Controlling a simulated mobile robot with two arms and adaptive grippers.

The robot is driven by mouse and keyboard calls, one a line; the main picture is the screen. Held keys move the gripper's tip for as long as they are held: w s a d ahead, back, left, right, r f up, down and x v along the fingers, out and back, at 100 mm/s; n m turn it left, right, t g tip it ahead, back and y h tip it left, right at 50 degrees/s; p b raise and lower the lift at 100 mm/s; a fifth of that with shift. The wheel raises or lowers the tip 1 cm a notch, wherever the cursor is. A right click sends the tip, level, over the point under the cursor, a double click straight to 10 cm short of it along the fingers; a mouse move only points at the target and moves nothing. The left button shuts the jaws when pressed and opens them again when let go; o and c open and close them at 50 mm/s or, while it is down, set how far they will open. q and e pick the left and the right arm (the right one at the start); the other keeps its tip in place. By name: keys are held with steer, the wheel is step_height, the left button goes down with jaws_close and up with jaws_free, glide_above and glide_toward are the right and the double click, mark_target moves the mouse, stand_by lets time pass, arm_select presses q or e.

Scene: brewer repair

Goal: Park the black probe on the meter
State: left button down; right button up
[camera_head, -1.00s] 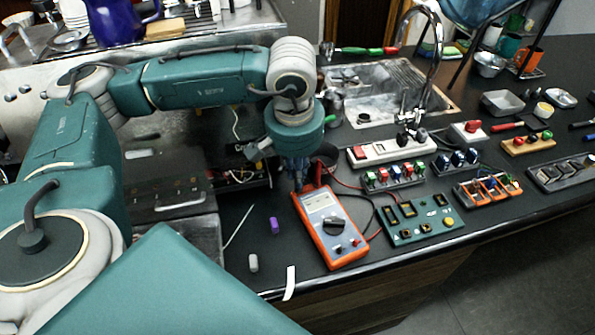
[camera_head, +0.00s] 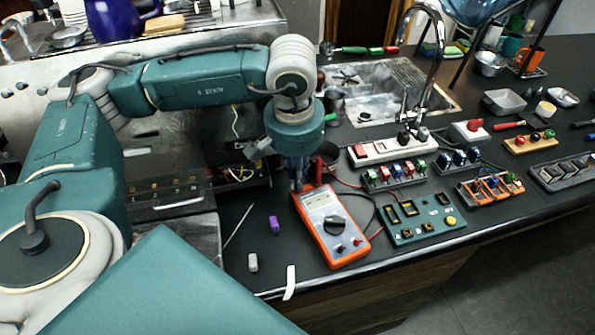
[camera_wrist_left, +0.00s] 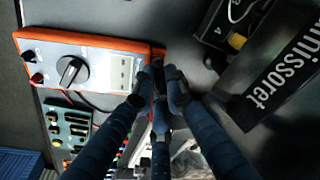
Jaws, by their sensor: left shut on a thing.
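The orange meter (camera_head: 331,228) with a pale face and dark dial lies on the black counter; it also shows in the left wrist view (camera_wrist_left: 95,62). My left gripper (camera_head: 297,187) points down at the meter's far end, close to its edge. In the left wrist view my left gripper (camera_wrist_left: 165,78) has its fingertips together on a small dark thing, which looks like the black probe and is mostly hidden by the fingers. A red piece, probably the red probe (camera_wrist_left: 160,117), shows beside the fingers. I cannot tell whether the held probe touches the meter.
A green board (camera_head: 420,219) lies right of the meter, with cables between. A purple piece (camera_head: 274,225) and a grey piece (camera_head: 252,262) lie to the left. An opened brewer with wires (camera_head: 240,172) stands behind left. A power strip (camera_head: 390,149) lies behind right.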

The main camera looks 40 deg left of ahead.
arm_select(q)
steer(key=shift+f+b, duration=0.1)
steer(key=shift+b, duration=0.25)
stand_by(0.6)
steer(key=c, duration=1.7)
jaws_free()
steer(key=r, duration=0.4)
steer(key=s+r, duration=0.1)
steer(key=r, duration=0.7)
steer(key=shift+s+d, duration=0.35)
steer(key=shift+d, duration=0.05)
steer(key=shift+f, duration=0.1)
